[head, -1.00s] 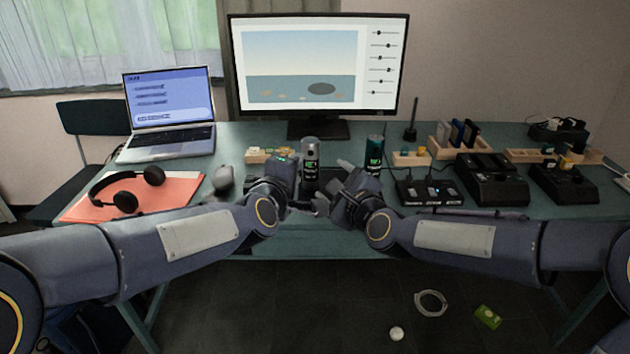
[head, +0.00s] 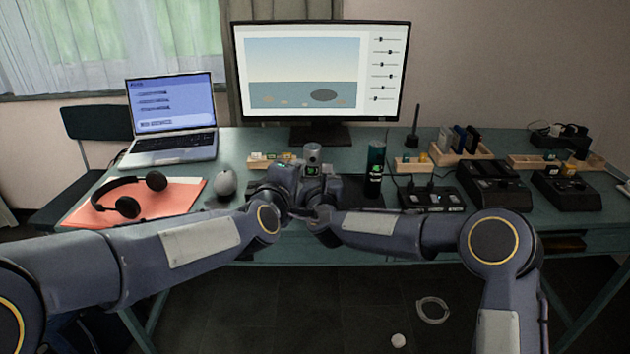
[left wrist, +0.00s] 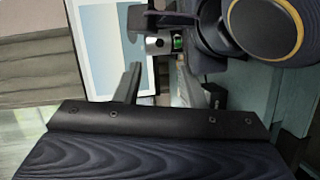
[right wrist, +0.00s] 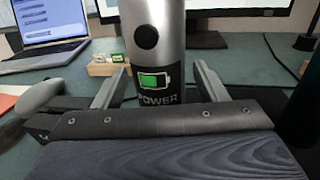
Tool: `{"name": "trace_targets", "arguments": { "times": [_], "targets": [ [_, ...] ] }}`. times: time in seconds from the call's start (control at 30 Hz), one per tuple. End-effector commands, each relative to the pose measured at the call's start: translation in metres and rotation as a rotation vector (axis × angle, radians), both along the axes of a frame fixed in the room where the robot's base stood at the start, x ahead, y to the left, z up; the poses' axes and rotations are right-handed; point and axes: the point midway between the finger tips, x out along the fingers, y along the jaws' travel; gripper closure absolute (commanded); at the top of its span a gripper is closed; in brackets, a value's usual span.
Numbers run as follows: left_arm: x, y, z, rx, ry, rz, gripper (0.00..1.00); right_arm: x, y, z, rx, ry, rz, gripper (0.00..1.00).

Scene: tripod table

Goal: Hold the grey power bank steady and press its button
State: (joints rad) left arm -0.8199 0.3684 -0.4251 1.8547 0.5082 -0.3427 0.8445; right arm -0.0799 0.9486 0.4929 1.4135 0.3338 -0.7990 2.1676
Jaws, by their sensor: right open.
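The grey power bank (head: 312,153) is an upright silver cylinder near the table's front, its lower part hidden by my grippers. In the right wrist view the power bank (right wrist: 155,58) shows a round dark button above a green battery mark and the word POWER. My right gripper (head: 318,184) is open, with the power bank between or just beyond its fingers; I see no clear contact. My left gripper (left wrist: 161,76) has its fingers apart, with nothing held. The power bank (left wrist: 158,45) shows small and sideways beyond its tips, by my right gripper.
A dark green-labelled cylinder (head: 375,172) stands right of the power bank. A grey mouse-like object (head: 225,183) and headphones (head: 128,205) on an orange folder lie left. A small wooden tray (head: 262,161) is behind. A black charger strip (head: 432,198) sits right.

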Motion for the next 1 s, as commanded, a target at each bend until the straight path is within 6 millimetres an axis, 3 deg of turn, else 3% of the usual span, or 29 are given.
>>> {"name": "trace_targets", "arguments": {
  "times": [0.17,0.43,0.9,1.0],
  "targets": [
    [0.0000,0.0000,0.0000,0.000,0.000,0.000,0.64,0.0116,0.0015,-0.0004,-0.002,0.000,0.000,0.34],
    [0.0000,0.0000,0.0000,0.000,0.000,0.000,0.64,0.0126,0.0015,-0.0001,-0.003,0.000,0.000,0.34],
    [0.0000,0.0000,0.0000,0.000,0.000,0.000,0.64,0.0123,0.0015,0.0001,-0.002,0.000,0.000,0.95],
    [0.0000,0.0000,0.0000,0.000,0.000,0.000,0.77,0.0123,0.0015,0.0001,-0.002,0.000,0.000,0.95]
  ]
}}
